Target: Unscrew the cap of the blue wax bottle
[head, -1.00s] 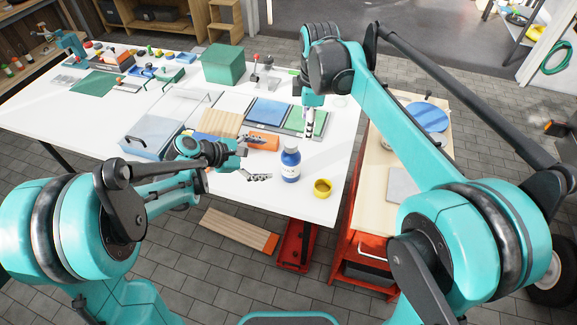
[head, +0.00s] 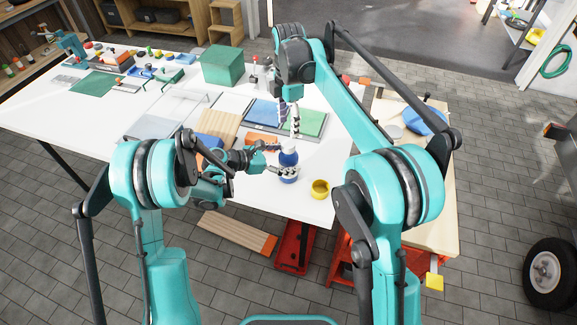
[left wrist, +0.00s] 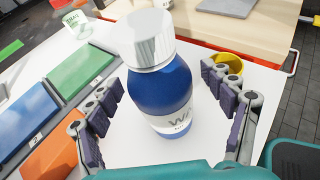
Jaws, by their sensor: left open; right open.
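The blue wax bottle (head: 289,158) stands upright on the white table near its front right corner. In the left wrist view the bottle (left wrist: 162,92) fills the middle, with its silver cap (left wrist: 150,40) on top and a white label low on its front. My left gripper (head: 279,170) is open at the bottle's lower body. Its fingers lie on both sides of the bottle with visible gaps in the left wrist view.
A yellow cup (head: 320,188) stands just right of the bottle. A wooden-topped cart (head: 430,205) stands to the right. The table's front edge is close.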

